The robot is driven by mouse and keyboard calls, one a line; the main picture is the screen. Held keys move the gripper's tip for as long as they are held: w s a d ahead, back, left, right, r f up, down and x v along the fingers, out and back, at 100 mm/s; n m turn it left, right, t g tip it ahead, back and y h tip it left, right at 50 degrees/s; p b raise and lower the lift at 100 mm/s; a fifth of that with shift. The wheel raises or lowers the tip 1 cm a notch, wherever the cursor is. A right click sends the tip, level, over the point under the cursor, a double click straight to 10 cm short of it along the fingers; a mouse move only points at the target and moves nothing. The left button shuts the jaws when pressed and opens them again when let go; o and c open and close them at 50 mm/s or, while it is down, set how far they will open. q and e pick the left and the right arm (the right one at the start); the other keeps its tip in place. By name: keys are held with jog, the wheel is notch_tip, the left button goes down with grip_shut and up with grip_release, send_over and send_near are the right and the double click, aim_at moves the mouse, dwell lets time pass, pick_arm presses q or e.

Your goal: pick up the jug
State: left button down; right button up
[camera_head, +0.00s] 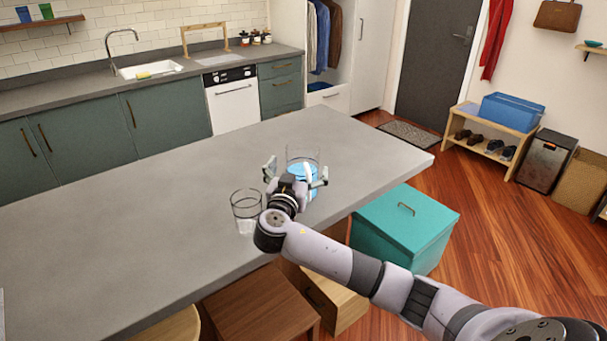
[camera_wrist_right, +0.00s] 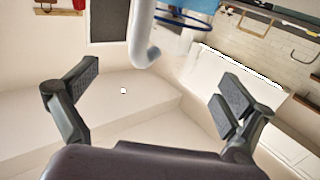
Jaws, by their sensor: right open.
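The jug (camera_head: 303,157) is a clear vessel with blue contents, standing on the grey counter near its right end. My right gripper (camera_head: 295,173) is open in front of it and hides much of its lower part. In the right wrist view, the fingers of my right gripper (camera_wrist_right: 157,88) are spread wide with nothing between their pads. A pale curved piece, which looks like the handle of the jug (camera_wrist_right: 143,38), shows beyond the fingers at the top, beside a blue band. I cannot tell whether a finger touches the jug. My left gripper is not in view.
A clear drinking glass (camera_head: 246,212) stands on the counter (camera_head: 130,235), left of my right wrist and close to it. The counter's left part is bare. A teal box (camera_head: 405,225) and wooden stool (camera_head: 262,303) stand below the near edge.

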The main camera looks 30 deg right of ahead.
aim_at(302, 152)
jog(key=shift+x, duration=1.1)
jog(key=shift+w+d+r+p, duration=0.15)
jog(key=shift+w+r+p, duration=0.15)
jog(key=shift+p, duration=0.15)
jog(key=p+x, duration=0.1)
jog(key=x, duration=0.3)
jog(key=shift+w+f+p, duration=0.15)
jog(key=shift+w+p, duration=0.25)
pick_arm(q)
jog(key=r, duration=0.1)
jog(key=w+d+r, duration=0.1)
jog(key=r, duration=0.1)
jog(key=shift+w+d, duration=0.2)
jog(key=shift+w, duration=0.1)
pick_arm(e)
jog(key=shift+s, duration=0.1)
jog(key=c, duration=2)
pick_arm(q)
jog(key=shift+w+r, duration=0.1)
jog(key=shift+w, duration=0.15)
pick_arm(e)
jog(key=shift+c, duration=0.3)
